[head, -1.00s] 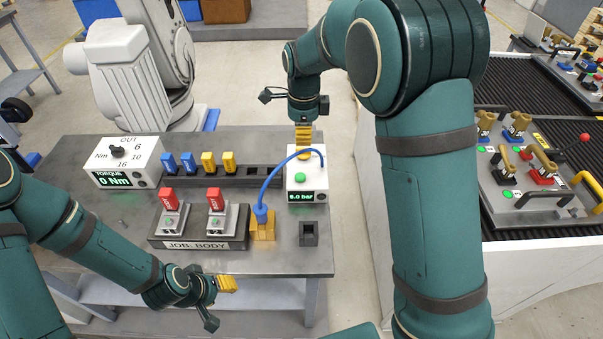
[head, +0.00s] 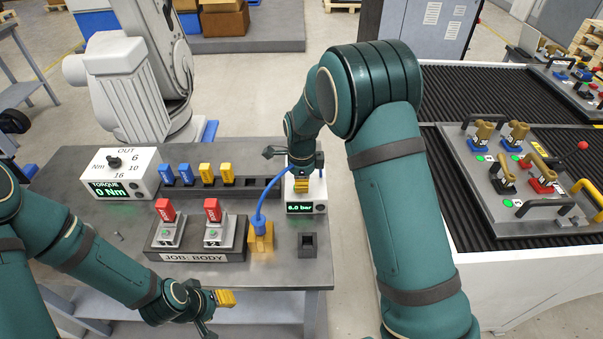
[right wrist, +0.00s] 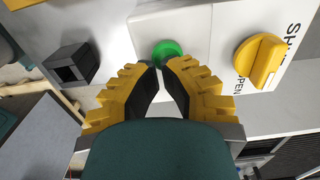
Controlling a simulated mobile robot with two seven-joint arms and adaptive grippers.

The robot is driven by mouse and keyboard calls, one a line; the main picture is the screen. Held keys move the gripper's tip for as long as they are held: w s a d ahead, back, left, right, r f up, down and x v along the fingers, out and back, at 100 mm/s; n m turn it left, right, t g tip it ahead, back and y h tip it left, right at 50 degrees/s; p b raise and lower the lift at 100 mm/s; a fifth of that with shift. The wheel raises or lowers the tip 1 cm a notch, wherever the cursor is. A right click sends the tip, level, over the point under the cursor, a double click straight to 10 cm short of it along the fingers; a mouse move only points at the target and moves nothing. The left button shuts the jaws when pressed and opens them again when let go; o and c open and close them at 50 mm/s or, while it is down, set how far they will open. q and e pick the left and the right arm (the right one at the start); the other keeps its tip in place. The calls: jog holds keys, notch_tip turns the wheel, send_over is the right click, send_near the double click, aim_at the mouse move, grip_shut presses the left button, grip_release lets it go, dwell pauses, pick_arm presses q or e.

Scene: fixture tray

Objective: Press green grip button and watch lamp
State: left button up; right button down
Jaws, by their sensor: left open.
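The white box with a green display (head: 304,208) reading about 6.0 bar stands at the table's right side. A small dark round spot, perhaps the lamp, sits beside the display (head: 320,208); it looks unlit. My right gripper (head: 301,186) points down over the box and hides the green button in the head view. In the right wrist view the round green button (right wrist: 167,49) shows just beyond my right fingertips (right wrist: 161,64), which are together and empty. I cannot tell whether they touch it. My left gripper (head: 226,298) is open and empty near the table's front edge.
A yellow knob (right wrist: 260,60) with SHUT and OPEN lettering is beside the button. A blue hose (head: 260,215) enters a yellow block (head: 261,240). An empty dark socket (head: 307,247), the job body fixture (head: 197,245) and the torque box (head: 121,170) stand nearby.

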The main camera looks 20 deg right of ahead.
jog(key=shift+f, duration=0.3)
